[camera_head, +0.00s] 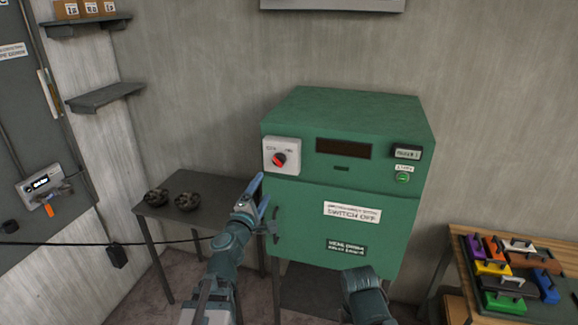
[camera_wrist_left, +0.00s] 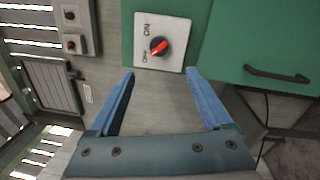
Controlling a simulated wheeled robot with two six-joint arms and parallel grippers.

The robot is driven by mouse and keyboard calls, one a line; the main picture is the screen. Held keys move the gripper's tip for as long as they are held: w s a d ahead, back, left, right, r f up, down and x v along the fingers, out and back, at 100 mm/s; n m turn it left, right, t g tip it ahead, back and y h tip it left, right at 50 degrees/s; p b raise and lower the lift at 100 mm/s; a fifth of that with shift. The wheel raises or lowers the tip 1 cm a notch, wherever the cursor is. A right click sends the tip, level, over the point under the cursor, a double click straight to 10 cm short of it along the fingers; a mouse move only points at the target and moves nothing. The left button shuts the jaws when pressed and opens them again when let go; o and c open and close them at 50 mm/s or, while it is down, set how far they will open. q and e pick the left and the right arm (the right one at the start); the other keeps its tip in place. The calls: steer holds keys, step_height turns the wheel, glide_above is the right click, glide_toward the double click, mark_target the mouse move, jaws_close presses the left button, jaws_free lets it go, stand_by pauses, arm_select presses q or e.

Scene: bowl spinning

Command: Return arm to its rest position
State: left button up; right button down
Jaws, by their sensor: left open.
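My left gripper (camera_head: 261,192) is open and empty in front of the left side of the green machine (camera_head: 340,205). In the left wrist view its two blue fingers (camera_wrist_left: 160,100) stand wide apart. The white switch plate with its red knob (camera_wrist_left: 158,46) shows beyond the gap between the fingertips, with nothing held. In the head view the red knob (camera_head: 279,159) sits above and to the right of the gripper. Part of my right arm shows at the bottom of the head view, but its gripper does not.
A dark table (camera_head: 170,208) with two dark bowls (camera_head: 172,200) stands left of the machine. The machine's door has a dark handle (camera_head: 275,225) close to my left gripper. A wooden table (camera_head: 460,262) with several coloured blocks stands at the right. Shelves (camera_head: 105,97) hang on the left wall.

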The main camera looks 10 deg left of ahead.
arm_select(q)
steer(key=s+d+f+m+g+h, duration=0.25)
steer(key=d+f+m+g, duration=0.2)
steer(key=d+m, duration=0.25)
steer(key=s+d+f+m+g+h, duration=0.2)
steer(key=d+f+m+g+h, duration=0.2)
steer(key=d+f+m, duration=0.3)
steer(key=s+f+m+g+y, duration=0.3)
steer(key=s+f+m+g, duration=0.15)
steer(key=s+f, duration=0.3)
steer(key=s+a+f+m+g+y, duration=0.1)
steer(key=s+a+f+g+y, duration=0.35)
steer(key=s+a, duration=0.2)
steer(key=s+d+f+m+b, duration=0.2)
steer(key=s+d+f+b, duration=0.1)
steer(key=d+f+b, duration=0.2)
steer(key=s+d+f+m+g+y+b, duration=0.1)
steer(key=s+d+f+m+b, duration=0.1)
steer(key=d+f+b, duration=0.3)
steer(key=shift+s+d+f+b, duration=0.3)
steer(key=shift+s+d, duration=0.2)
steer(key=shift+s, duration=0.25)
steer(key=shift+g, duration=0.25)
